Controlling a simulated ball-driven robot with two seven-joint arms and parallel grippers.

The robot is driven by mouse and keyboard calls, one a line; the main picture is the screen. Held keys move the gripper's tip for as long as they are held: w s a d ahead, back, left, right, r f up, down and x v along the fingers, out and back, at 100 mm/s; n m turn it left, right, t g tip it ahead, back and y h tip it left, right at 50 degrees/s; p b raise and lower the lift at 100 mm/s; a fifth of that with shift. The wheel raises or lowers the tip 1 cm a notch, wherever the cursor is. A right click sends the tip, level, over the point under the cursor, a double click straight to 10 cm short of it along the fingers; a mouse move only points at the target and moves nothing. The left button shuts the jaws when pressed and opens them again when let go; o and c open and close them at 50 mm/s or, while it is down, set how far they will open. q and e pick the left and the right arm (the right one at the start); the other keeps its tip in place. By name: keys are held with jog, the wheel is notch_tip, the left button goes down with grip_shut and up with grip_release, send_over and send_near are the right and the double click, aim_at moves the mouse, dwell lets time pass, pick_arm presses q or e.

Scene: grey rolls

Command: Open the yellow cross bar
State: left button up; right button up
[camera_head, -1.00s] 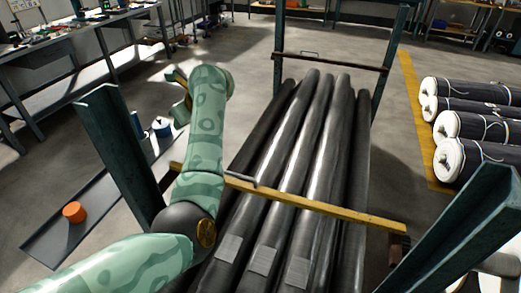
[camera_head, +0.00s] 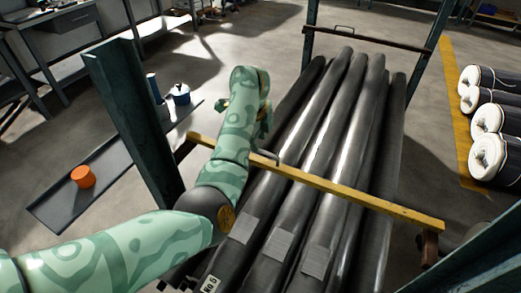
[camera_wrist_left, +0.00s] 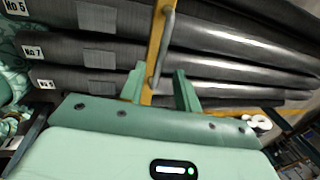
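The yellow cross bar (camera_head: 345,190) lies across the dark rolls between two dark green posts. A grey handle (camera_head: 277,158) stands on its left half. In the left wrist view the bar (camera_wrist_left: 153,45) runs upward and the handle (camera_wrist_left: 164,45) shows beside it. My left gripper (camera_head: 264,120) is over the rolls, by the handle, partly hidden by its own arm. In the left wrist view its two fingers (camera_wrist_left: 159,80) are apart, with the bar and the handle's near end in line between them. I cannot tell whether they touch. My right gripper is out of view.
Dark rolls (camera_head: 335,140) fill the rack under the bar. The left post (camera_head: 135,120) stands close to my left arm. A second, dark cross bar (camera_head: 365,45) is at the back. A tray with an orange cylinder (camera_head: 83,176) is at left; wrapped rolls (camera_head: 490,125) lie at right.

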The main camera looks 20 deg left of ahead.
pick_arm(q)
jog(key=f, duration=0.2)
jog(key=f+b, duration=0.1)
jog(key=shift+w, duration=0.25)
jog(key=shift+w+d+f, duration=0.1)
jog(key=shift+f, duration=0.15)
jog(key=shift+c, duration=0.2)
